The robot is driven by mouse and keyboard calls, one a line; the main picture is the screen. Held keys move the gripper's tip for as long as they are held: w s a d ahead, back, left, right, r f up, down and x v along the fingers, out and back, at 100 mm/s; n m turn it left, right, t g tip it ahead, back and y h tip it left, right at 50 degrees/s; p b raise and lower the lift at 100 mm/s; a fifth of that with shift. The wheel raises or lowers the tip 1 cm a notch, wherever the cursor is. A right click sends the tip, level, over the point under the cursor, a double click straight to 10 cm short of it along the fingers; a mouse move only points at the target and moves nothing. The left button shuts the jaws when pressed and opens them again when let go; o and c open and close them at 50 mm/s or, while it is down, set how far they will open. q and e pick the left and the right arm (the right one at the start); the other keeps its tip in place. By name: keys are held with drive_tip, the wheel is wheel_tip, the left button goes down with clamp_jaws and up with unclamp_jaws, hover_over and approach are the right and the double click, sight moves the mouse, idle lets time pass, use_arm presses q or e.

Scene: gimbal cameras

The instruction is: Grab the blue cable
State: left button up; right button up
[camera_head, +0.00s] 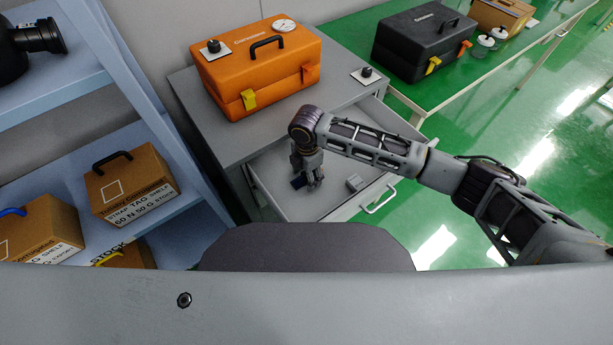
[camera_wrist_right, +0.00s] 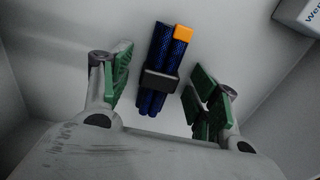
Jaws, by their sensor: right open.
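The blue cable (camera_wrist_right: 177,50) lies in the open drawer (camera_head: 338,203), bundled with a black band and with an orange end. In the head view only a small dark blue part of it (camera_head: 298,183) shows beside my gripper. My right gripper (camera_wrist_right: 158,88) is open above the cable, with green-padded fingers on either side of it. The same gripper shows in the head view (camera_head: 313,180), pointing down into the drawer. It is not clear how far the fingertips are from the cable. My left gripper is not in view.
A small grey box (camera_head: 354,183) lies in the drawer, right of my gripper. An orange toolbox (camera_head: 256,75) stands on the grey cabinet (camera_head: 203,128) behind. A blue shelf (camera_head: 75,155) with brown boxes is at left. A green table (camera_head: 455,75) holds a black toolbox (camera_head: 420,42).

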drive_tip(key=shift+c, duration=0.8)
drive_tip(key=c, duration=1)
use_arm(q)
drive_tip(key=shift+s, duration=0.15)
use_arm(e)
drive_tip(key=shift+o, duration=0.2)
drive_tip(key=shift+r, duration=0.15)
